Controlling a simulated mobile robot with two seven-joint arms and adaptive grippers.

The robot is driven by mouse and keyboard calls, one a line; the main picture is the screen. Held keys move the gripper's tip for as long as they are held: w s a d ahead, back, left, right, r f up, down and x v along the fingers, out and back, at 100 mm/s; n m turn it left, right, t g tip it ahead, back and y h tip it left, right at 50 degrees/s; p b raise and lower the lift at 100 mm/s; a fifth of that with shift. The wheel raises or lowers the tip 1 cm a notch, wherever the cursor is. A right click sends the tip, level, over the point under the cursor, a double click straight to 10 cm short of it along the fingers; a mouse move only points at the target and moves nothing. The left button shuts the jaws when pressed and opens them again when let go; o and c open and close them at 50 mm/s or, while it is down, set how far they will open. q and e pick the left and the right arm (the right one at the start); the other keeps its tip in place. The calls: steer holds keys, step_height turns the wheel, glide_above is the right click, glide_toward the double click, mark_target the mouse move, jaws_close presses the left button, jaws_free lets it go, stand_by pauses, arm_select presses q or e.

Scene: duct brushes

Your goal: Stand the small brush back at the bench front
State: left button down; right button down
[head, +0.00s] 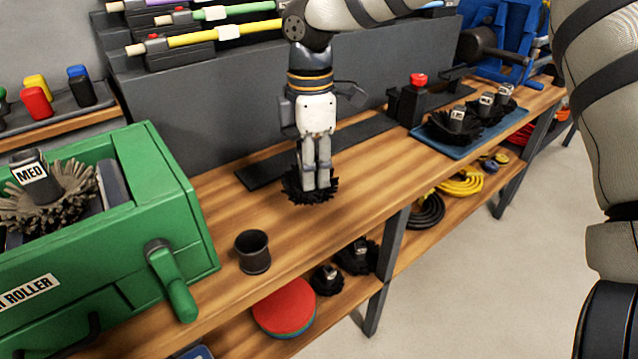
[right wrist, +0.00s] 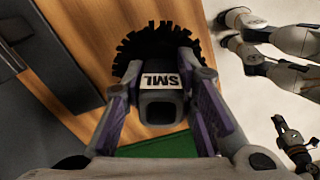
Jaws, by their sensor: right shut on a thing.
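The small brush has black bristles and a square dark stem with a white SML label; it shows in the right wrist view (right wrist: 160,88) and the head view (head: 306,192). My right gripper (head: 318,180) points down and is shut on its stem. The brush is upright, bristles down, over the wooden bench top (head: 222,262), in front of the dark strip. I cannot tell whether the bristles touch the wood. A dark device, probably my left gripper (right wrist: 292,142), shows small at the right wrist view's lower right; its jaws are unclear.
A dark cup (head: 253,252) stands left of the brush near the front edge. A green roller box (head: 185,240) with a MED brush is at left. A blue tray (head: 455,150) holds several brushes at right. A shelf below holds discs and cables.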

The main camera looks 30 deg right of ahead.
steer(key=shift+w+d+f, duration=0.3)
steer(key=shift+d+f, duration=0.35)
steer(key=shift+f, duration=0.25)
steer(key=shift+w+d+f, duration=0.1)
steer(key=shift+d+f, duration=0.05)
steer(key=shift+f, duration=0.75)
steer(key=shift+w+d+f, duration=0.1)
steer(key=shift+d+f, duration=0.05)
steer(key=shift+f, duration=0.75)
steer(key=shift+f, duration=0.2)
steer(key=c, duration=1.3)
jaws_free()
steer(key=shift+r, duration=0.15)
step_height(320, 180, up, 12)
